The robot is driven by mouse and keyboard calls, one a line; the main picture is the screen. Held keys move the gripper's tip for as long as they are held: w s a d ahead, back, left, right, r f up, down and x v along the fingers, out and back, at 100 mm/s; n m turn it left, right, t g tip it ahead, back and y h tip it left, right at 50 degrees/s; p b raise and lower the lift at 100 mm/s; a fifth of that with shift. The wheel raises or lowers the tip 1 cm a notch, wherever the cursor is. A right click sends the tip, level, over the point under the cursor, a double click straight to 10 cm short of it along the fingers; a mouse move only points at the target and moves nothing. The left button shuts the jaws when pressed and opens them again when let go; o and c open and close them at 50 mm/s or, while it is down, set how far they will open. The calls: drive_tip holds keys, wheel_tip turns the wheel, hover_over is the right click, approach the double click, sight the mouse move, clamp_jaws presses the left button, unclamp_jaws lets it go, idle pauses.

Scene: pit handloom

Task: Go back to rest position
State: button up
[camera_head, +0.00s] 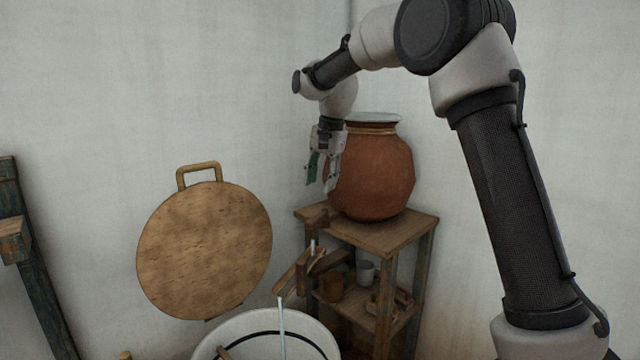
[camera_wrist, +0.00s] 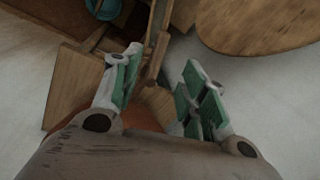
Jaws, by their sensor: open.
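My gripper (camera_head: 322,172) hangs downward in the head view, in front of and just left of a round clay pot (camera_head: 378,180). In the wrist view my gripper (camera_wrist: 160,97) has its two green-padded fingers spread apart, with nothing held between them. The arm arches up from the right side of the head view and comes down beside the pot. I cannot tell whether the fingers touch the pot.
The pot stands on a wooden stand (camera_head: 410,228) with cups on its lower shelf (camera_head: 366,272). A round wooden board (camera_head: 205,250) with a handle leans at the wall. A white round tub (camera_head: 225,335) and wooden parts (camera_head: 308,268) are below. The upper left is clear wall.

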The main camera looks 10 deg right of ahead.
wheel_tip(320, 180, down, 4)
drive_tip(key=s+d+n, duration=0.2)
drive_tip(key=s+n, duration=0.1)
drive_tip(key=n, duration=0.1)
drive_tip(key=s+d+r+n+t, duration=0.1)
drive_tip(key=s+d, duration=0.5)
drive_tip(key=s, duration=0.6)
drive_tip(key=s+d+r+n+t+h, duration=0.1)
drive_tip(key=s+d, duration=0.6)
drive_tip(key=s, duration=0.5)
drive_tip(key=s+d+r+n+t, duration=0.1)
drive_tip(key=s+d, duration=0.5)
drive_tip(key=s, duration=0.6)
drive_tip(key=shift+d+n+h, duration=0.2)
drive_tip(key=shift+n+h, duration=0.1)
drive_tip(key=shift+h, duration=0.1)
